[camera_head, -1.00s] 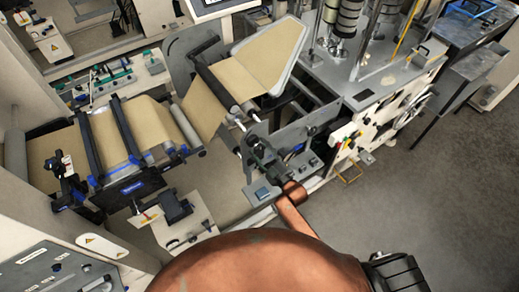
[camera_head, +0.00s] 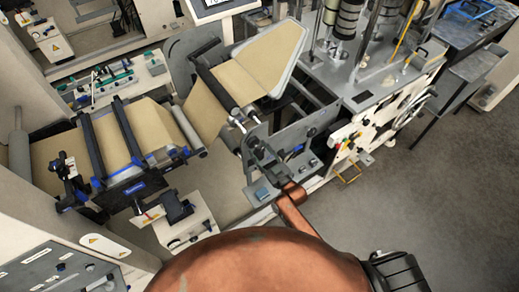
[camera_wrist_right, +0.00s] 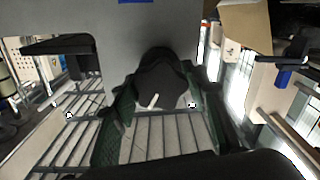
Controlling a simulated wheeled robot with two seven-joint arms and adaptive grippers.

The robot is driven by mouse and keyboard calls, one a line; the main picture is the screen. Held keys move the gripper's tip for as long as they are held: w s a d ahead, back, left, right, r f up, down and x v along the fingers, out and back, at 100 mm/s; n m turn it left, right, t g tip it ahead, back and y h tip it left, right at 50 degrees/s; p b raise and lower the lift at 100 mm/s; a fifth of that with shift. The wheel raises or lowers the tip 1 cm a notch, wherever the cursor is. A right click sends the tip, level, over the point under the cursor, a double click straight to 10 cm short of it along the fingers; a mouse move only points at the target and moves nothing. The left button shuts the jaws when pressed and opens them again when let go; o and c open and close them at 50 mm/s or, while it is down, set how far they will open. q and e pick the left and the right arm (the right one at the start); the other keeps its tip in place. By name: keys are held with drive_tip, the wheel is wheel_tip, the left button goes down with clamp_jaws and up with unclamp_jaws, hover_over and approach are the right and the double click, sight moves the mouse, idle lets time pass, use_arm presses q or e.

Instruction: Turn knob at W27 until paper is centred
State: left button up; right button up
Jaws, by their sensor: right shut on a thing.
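The knob (camera_wrist_right: 160,80) is black with a white pointer mark. In the right wrist view it sits in the middle, in front of a grey panel (camera_wrist_right: 115,25). My right gripper (camera_wrist_right: 160,112) is shut on it, with green-padded fingers at its left and right sides. In the head view my right gripper (camera_head: 262,152) is at the front bracket of the unwind machine, and the knob is hidden there. The brown kraft paper (camera_head: 205,105) runs over rollers and a guide frame to a wide sloping plate at the back. My left gripper is not in view.
A blue-edged roller frame (camera_head: 125,140) stands left of my right gripper, with a pale box (camera_head: 185,232) below it. A machine with gauges and a handwheel (camera_head: 412,105) stands at right. Grey floor (camera_head: 430,200) is clear at lower right.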

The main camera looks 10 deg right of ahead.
drive_tip(key=m+p, duration=0.1)
drive_tip(key=m, duration=0.3)
drive_tip(key=shift+r, duration=0.1)
drive_tip(key=m, duration=0.4)
drive_tip(key=shift+p, duration=0.3)
drive_tip(key=m, duration=0.3)
drive_tip(key=shift+m, duration=0.3)
drive_tip(key=o, duration=1.2)
drive_tip(key=shift+c, duration=0.2)
drive_tip(key=shift+s+d, duration=0.1)
drive_tip(key=p+v, duration=0.1)
drive_tip(key=v, duration=0.5)
drive_tip(key=shift+s+p, duration=0.4)
drive_tip(key=shift+d, duration=0.1)
